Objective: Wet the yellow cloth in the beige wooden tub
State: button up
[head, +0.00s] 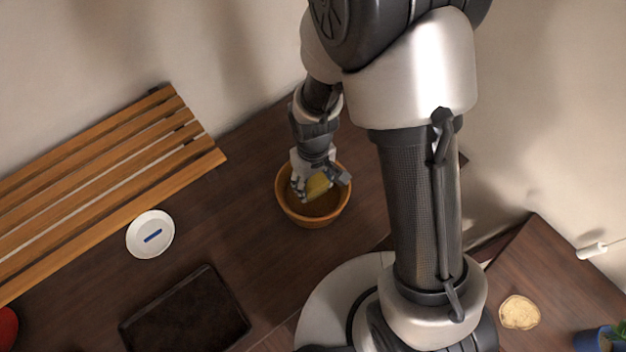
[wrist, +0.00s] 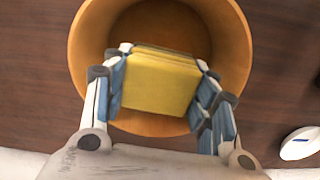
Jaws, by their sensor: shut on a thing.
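The yellow cloth (wrist: 160,82) is a folded block held between the two fingers of my gripper (wrist: 160,85). The round tub (wrist: 84,45) is orange-brown and sits around and below the cloth in the wrist view. In the head view my gripper (head: 316,178) reaches down into the tub (head: 322,221), and part of the cloth (head: 319,186) shows between the fingers. The tub's inside looks brown; I cannot tell whether the cloth touches water or the bottom.
A slatted wooden rack (head: 100,185) lies at the left. A white dish (head: 150,250) with a small blue item and a black tray (head: 187,315) are on the dark table (head: 235,205). A plant in a blue pot (head: 597,340) stands far right.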

aim_at(313, 180)
dwell(0.4)
jog(key=shift+r+p, duration=2.7)
jog(key=shift+r, duration=0.75)
jog(key=shift+r+p, duration=1.65)
jog(key=shift+r, duration=0.4)
